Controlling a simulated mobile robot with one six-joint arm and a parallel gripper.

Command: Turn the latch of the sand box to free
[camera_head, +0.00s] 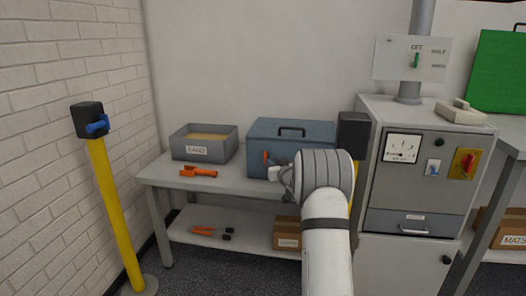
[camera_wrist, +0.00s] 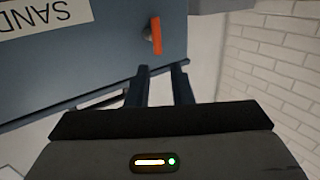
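The blue-grey sand box (camera_head: 312,132) stands closed on the grey bench, with a dark handle on its lid. Its orange latch (camera_head: 265,157) is on the front face, left of my gripper (camera_head: 282,176), and looks roughly upright. In the wrist view the latch (camera_wrist: 156,36) is a short orange bar on a grey pivot, beside the upside-down SAND label (camera_wrist: 45,15). My gripper (camera_wrist: 163,70) has its two dark fingers apart with nothing between them. The fingertips are near the box front, short of the latch. My arm hides part of the box front in the head view.
A grey open tray of sand (camera_head: 205,153) and an orange tool (camera_head: 198,172) are to the left on the bench (camera_head: 225,184). A yellow post (camera_head: 115,205) stands left. A grey cabinet (camera_head: 420,180) with switches stands right, beyond a dark post head (camera_head: 353,133).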

